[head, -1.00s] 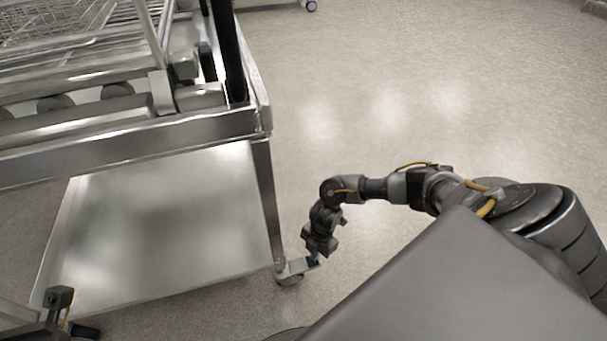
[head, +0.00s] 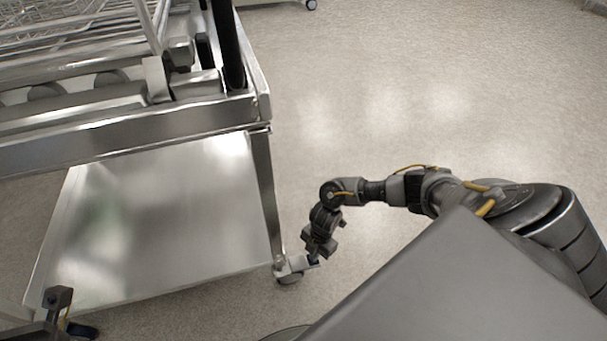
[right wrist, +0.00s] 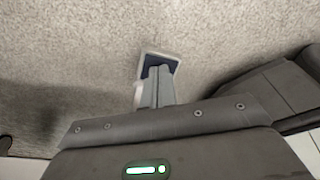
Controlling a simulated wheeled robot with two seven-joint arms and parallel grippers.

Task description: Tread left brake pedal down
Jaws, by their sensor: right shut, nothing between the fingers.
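A silver cart leg ends in a caster with a small brake pedal (head: 300,265) at the cart's near right corner. In the right wrist view this pedal (right wrist: 158,62) has a dark blue pad in a pale frame. My right gripper (head: 314,258) points down at the pedal. Its fingers (right wrist: 158,80) are shut and empty, and overlap the pad in the wrist view; I cannot tell whether they press on it. A dark arm part of mine shows at the lower left, but its jaws cannot be made out. A dark blue piece (head: 82,331) lies beside it, partly cut off.
The metal cart has a bare lower shelf (head: 150,225), with a wire rack (head: 60,25) and rollers above. A black post (head: 228,45) rises at its right end. The pale floor (head: 420,110) right of the cart is clear.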

